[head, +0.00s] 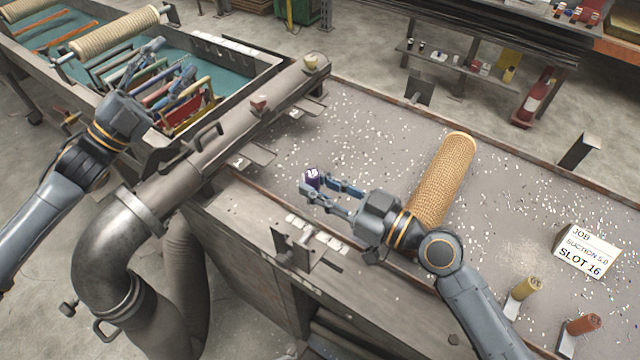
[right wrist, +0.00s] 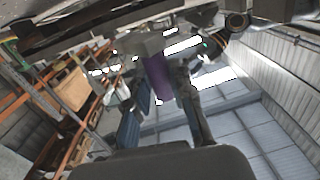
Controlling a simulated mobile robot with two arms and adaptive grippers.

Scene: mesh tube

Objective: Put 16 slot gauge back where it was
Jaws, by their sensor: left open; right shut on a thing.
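A small purple slot gauge (head: 312,177) marked 16 is at the tips of my right gripper (head: 322,190), which is shut on it above the speckled table. In the right wrist view the purple gauge (right wrist: 159,76) shows between the fingers. The fingers point left in the head view. My left gripper (head: 172,64) is open over the teal-lined tray at the upper left, near its coloured frames. I cannot tell whether it touches one.
A tan mesh tube (head: 447,175) lies on the table (head: 380,125) beside my right arm. A sign (head: 586,250) reads "JOB SUCTION 5.0 SLOT 16". A yellow gauge (head: 526,288) and an orange one (head: 583,325) stand at lower right. A metal pipe (head: 215,145) runs along the left.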

